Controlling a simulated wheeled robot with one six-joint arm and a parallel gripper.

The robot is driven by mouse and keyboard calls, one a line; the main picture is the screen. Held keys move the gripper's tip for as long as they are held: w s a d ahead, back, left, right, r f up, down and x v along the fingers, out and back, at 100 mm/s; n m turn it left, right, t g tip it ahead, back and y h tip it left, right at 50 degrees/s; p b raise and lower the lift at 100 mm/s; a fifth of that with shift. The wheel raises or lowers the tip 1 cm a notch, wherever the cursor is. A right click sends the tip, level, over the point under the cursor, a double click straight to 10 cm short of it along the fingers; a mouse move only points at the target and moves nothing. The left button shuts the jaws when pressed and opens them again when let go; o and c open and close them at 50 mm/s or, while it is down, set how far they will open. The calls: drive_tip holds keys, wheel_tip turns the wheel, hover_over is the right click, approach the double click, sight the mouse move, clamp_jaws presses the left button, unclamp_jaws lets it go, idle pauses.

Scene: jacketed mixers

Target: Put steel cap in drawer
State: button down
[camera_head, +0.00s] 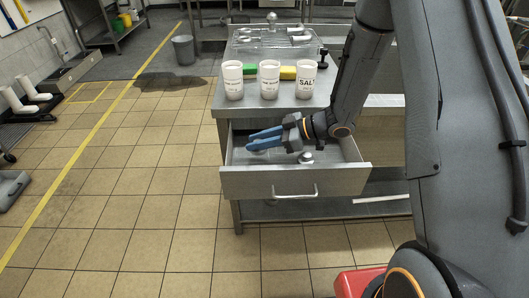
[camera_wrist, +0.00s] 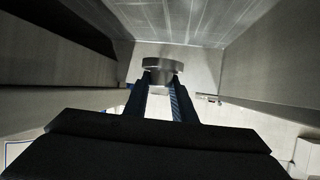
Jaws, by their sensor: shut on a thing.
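The steel drawer (camera_head: 290,182) under the counter stands pulled open. My gripper (camera_head: 248,141) is inside it, with its blue fingers pointing left, near the drawer's left wall. In the wrist view my gripper (camera_wrist: 163,82) is shut on the steel cap (camera_wrist: 163,66), a short round grey metal piece at the fingertips. The cap is hard to make out in the head view. From these views I cannot tell whether the cap touches the drawer floor. A small shiny metal piece (camera_head: 306,157) shows in the drawer below my wrist.
On the counter (camera_head: 292,105) above stand three white cups: left (camera_head: 233,80), middle (camera_head: 269,79) and right (camera_head: 306,79), the last marked SALT. Green (camera_head: 249,69) and yellow (camera_head: 288,73) items lie behind them. The tiled floor at left is open.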

sight(258, 162)
drive_tip(key=shift+f, duration=2.9)
drive_tip(key=shift+f, duration=0.15)
drive_tip(key=c, duration=1.5)
unclamp_jaws()
drive_tip(key=v, duration=0.7)
drive_tip(key=shift+d+r, duration=0.2)
drive_tip(key=shift+r, duration=0.05)
